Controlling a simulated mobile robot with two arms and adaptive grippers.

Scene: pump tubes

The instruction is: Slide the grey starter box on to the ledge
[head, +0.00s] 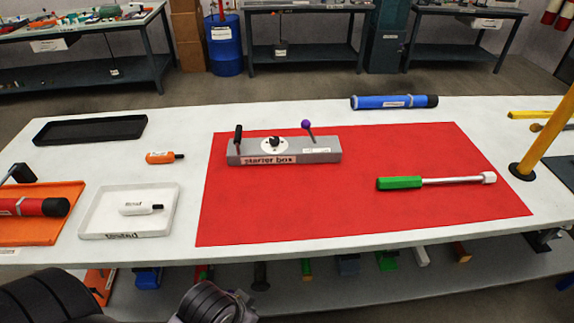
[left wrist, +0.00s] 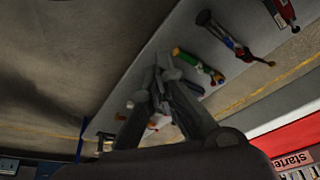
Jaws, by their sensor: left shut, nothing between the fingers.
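The grey starter box (head: 318,153) sits on the red mat (head: 360,205), near its far left part. It has a black lever, a dial with a black knob, a purple-tipped lever and a label. Part of its labelled front also shows in the lower right corner of the left wrist view (left wrist: 293,160). My left gripper (left wrist: 160,72) is shut and empty, well apart from the box. In the head view, black parts of my arm show at the bottom left. I cannot tell which surface is the ledge. My right gripper is not in view.
A green-handled tool (head: 400,183) lies on the mat's right, and a blue cylinder (head: 394,102) lies behind it. A yellow post (head: 545,135) stands at the right. A white tray (head: 90,218) and black tray (head: 45,134) lie left.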

